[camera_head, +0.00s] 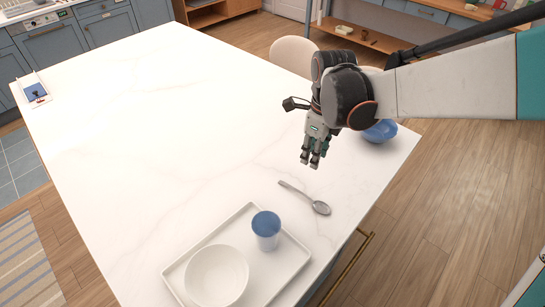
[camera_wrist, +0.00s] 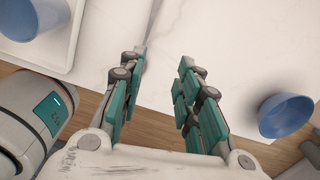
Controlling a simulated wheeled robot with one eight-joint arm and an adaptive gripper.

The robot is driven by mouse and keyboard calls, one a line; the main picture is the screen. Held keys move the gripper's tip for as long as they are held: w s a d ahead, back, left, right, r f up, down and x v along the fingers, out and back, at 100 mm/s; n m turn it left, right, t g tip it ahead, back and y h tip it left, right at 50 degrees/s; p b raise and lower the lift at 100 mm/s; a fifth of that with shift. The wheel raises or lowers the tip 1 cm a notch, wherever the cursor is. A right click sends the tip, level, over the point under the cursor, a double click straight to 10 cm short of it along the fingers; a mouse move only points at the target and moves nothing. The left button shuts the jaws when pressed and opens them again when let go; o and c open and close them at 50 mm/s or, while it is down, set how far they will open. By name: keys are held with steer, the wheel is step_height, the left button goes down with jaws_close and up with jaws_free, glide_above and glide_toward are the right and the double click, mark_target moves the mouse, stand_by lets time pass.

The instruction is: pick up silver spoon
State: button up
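The silver spoon (camera_head: 305,198) lies flat on the white marble countertop (camera_head: 140,110) in the head view, near the edge. Its bowl end points to the lower right and its handle to the upper left. My gripper (camera_head: 310,163) is above the countertop, a little beyond the spoon in the picture and apart from it. In the wrist view my gripper (camera_wrist: 163,58) has its two fingers apart with nothing between them. I cannot make out the spoon clearly in the wrist view.
A white tray (camera_head: 178,272) at the front holds a white bowl (camera_head: 217,275) and a blue cup (camera_head: 266,228). A blue bowl (camera_head: 381,130) stands near the right edge, partly behind my arm. A chair (camera_head: 292,54) stands at the far side. The left countertop is mostly clear.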

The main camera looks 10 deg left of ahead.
step_height(320, 180, down, 3)
steer(key=s+a, duration=0.1)
steer(key=a, duration=0.2)
steer(key=b, duration=0.2)
glide_above(299, 191)
steer(key=shift+m, duration=0.4)
step_height(299, 191, down, 6)
steer(key=shift+f, duration=0.25)
steer(key=shift+f+b, duration=1.25)
steer(key=shift+f, duration=1.7)
steer(key=shift+r, duration=0.1)
jaws_close()
